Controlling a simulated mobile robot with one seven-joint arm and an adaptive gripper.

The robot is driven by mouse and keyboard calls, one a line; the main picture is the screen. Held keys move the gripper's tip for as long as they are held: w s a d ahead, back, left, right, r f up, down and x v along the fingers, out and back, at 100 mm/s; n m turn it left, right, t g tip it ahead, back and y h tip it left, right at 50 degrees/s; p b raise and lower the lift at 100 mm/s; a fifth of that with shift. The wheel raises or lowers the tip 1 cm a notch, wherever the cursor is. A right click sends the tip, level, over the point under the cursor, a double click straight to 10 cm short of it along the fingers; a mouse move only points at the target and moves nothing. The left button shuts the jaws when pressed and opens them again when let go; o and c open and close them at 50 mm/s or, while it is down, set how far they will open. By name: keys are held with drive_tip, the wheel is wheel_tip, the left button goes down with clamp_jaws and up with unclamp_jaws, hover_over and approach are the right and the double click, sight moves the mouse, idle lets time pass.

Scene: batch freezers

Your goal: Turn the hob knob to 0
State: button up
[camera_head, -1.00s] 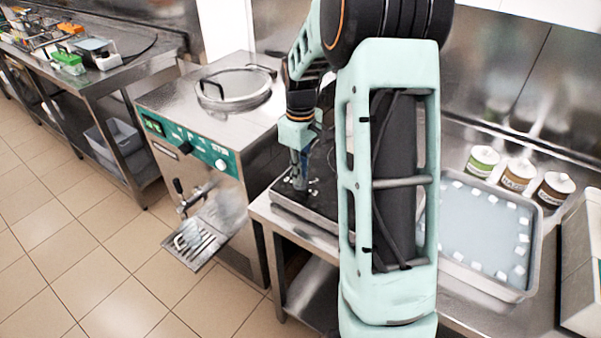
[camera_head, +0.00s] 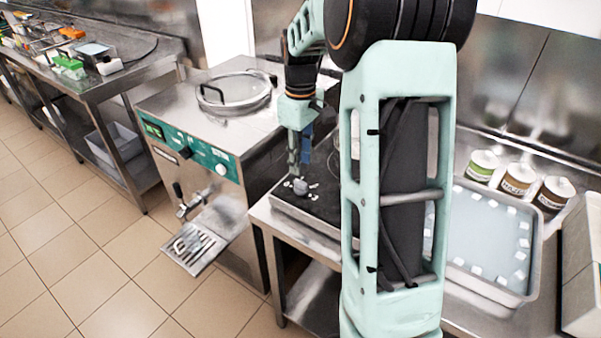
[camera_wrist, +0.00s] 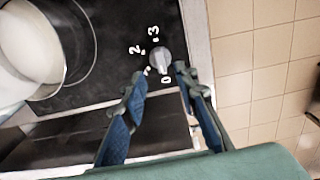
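The hob knob (camera_wrist: 159,60) is a small grey knob on the black hob (camera_wrist: 105,85). White marks 0, 1, 2 and 3 are printed around it. The direction of its pointer is too small to tell. In the head view the knob (camera_head: 300,186) sits near the hob's front left corner. My gripper (camera_wrist: 160,77) is open and empty. Its two blue-and-green fingers stand apart, with the knob showing beyond the gap between their tips. In the head view my gripper (camera_head: 294,172) points down above the knob, apparently clear of it.
A pot (camera_wrist: 72,75) stands on the hob beside the knob. A steel batch freezer (camera_head: 200,125) stands left of the hob. A tray (camera_head: 535,265) of pale liquid with white cubes and several labelled tubs (camera_head: 518,178) are at the right. Tiled floor is open in front.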

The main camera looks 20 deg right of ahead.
sight(301, 181)
wheel_tip(301, 181, up, 6)
drive_tip(key=shift+f, duration=0.15)
idle(0.5)
